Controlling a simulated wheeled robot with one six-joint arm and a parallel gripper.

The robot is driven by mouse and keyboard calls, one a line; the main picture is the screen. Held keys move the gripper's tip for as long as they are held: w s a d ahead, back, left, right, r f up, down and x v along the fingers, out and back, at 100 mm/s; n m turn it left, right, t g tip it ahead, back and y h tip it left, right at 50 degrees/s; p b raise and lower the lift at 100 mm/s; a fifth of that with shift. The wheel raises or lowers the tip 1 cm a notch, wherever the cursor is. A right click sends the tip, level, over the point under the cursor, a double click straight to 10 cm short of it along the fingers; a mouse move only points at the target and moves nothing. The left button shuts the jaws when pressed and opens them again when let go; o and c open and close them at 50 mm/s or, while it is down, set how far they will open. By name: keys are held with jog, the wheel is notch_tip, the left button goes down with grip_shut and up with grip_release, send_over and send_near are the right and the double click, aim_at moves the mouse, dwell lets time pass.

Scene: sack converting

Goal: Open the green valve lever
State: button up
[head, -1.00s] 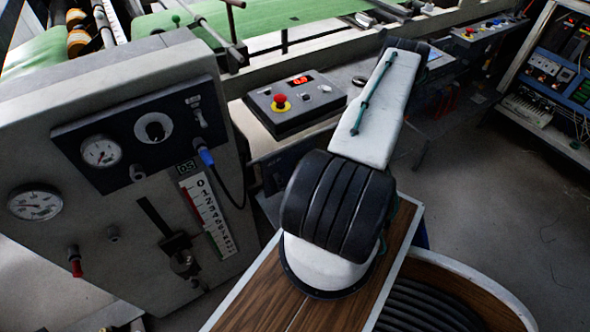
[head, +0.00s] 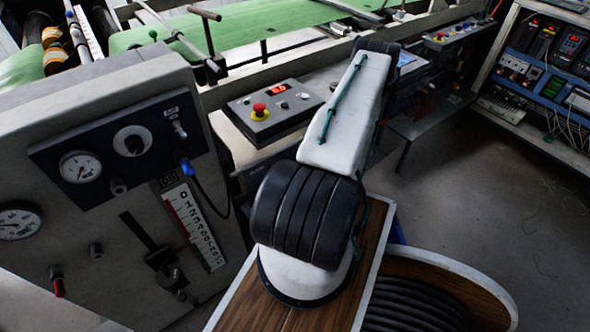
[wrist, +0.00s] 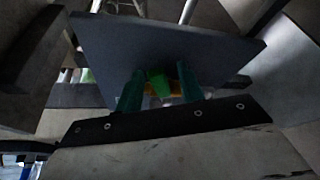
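In the wrist view my gripper (wrist: 159,88) shows as two dark teal fingers standing apart, so it is open. A bright green piece (wrist: 158,83) shows between the fingers, with a little yellow beside it. It may be the green valve lever; I cannot tell whether the fingers touch it. A dark flat plate hides what lies above and behind it. In the head view my arm reaches away from me over the machine's side and hides my gripper. I cannot make out the valve lever there.
A grey cabinet (head: 110,240) with gauges stands at the left. A control box with a red stop button (head: 260,110) sits beside my arm. Green web (head: 270,25) runs along the back. An electronics rack (head: 545,75) stands at the right. Bare floor (head: 480,200) lies before it.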

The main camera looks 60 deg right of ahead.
jog(key=s+r, duration=0.1)
jog(key=s, duration=0.6)
jog(key=shift+s+a, duration=0.25)
jog(key=shift+a, duration=0.15)
jog(key=shift+r, duration=0.1)
jog(key=shift+c, duration=0.4)
